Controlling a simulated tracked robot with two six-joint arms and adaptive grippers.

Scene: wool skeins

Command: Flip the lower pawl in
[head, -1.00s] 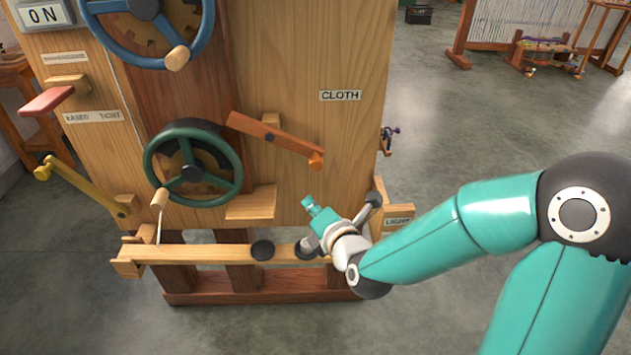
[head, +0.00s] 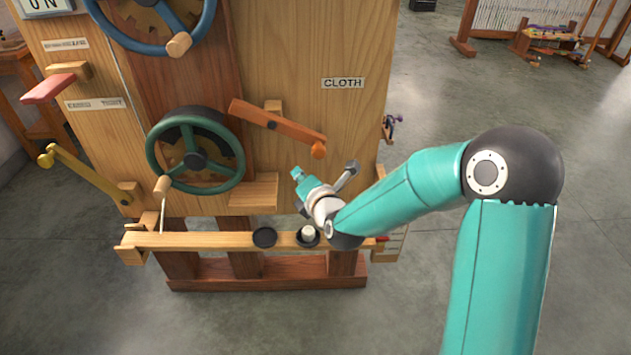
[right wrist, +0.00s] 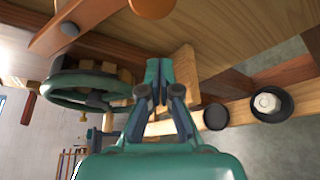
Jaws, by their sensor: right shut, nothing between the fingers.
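An orange lever (head: 278,127) with a round knob at its lower right end is mounted on the wooden machine front, right of the green handwheel (head: 196,160). A yellow lever (head: 85,175) slants down at the machine's left side. I cannot tell for certain which part is the lower pawl. My right gripper (head: 297,174) is shut and empty, below the orange lever's knob and right of the small wooden ledge (head: 254,190). In the right wrist view its closed fingertips (right wrist: 159,68) show in front of the ledge, with the green wheel (right wrist: 75,88) to the left. My left gripper is out of view.
A blue handwheel (head: 155,25) is above the green one, and a red handle (head: 48,88) sticks out at the left. The low wooden rail (head: 200,240) bears an empty black dish (head: 264,237) and one holding a white piece (head: 308,232). Open floor lies right of the machine.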

